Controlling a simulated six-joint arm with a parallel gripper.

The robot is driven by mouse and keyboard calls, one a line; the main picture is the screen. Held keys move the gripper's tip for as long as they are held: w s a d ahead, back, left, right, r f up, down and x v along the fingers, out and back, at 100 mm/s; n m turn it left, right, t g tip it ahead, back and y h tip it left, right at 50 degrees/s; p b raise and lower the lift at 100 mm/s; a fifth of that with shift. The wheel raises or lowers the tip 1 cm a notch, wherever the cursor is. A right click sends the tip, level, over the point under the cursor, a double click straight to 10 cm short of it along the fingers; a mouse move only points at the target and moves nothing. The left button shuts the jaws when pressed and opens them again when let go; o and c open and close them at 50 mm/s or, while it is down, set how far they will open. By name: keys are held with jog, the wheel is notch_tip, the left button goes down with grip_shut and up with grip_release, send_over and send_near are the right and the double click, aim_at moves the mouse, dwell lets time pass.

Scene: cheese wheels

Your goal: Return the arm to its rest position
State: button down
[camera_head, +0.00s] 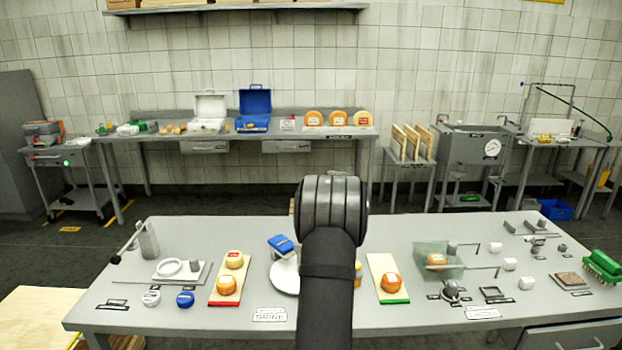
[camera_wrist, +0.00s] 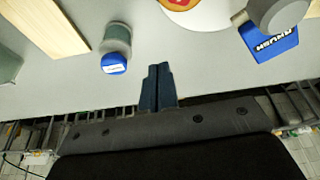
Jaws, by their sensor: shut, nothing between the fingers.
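My arm (camera_head: 328,265) rises from the front middle of the table in the head view and covers part of what lies behind it. The fingers are hidden in that view. In the wrist view my gripper (camera_wrist: 157,82) is at the middle, with its two dark fingers together and nothing between them. The grey tabletop (camera_wrist: 60,95) fills the upper part of that view. A blue-capped bottle (camera_wrist: 116,48) lies left of the fingers, apart from them. A blue box with white lettering (camera_wrist: 268,42) is at the upper right, partly behind a grey part.
Cheese wheels sit on a red-edged board (camera_head: 215,290) left of my arm and a green-edged board (camera_head: 392,297) right of it. A glass container (camera_head: 425,272), small tools and a green brush (camera_head: 602,266) stand farther right. Near the table's front edge is a label (camera_head: 269,314).

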jog(key=x, duration=0.9)
jog(key=shift+d+f, duration=0.15)
jog(key=shift+f, duration=0.05)
jog(key=shift+s+f, duration=0.1)
jog(key=shift+f, duration=0.2)
jog(key=shift+s, duration=1.7)
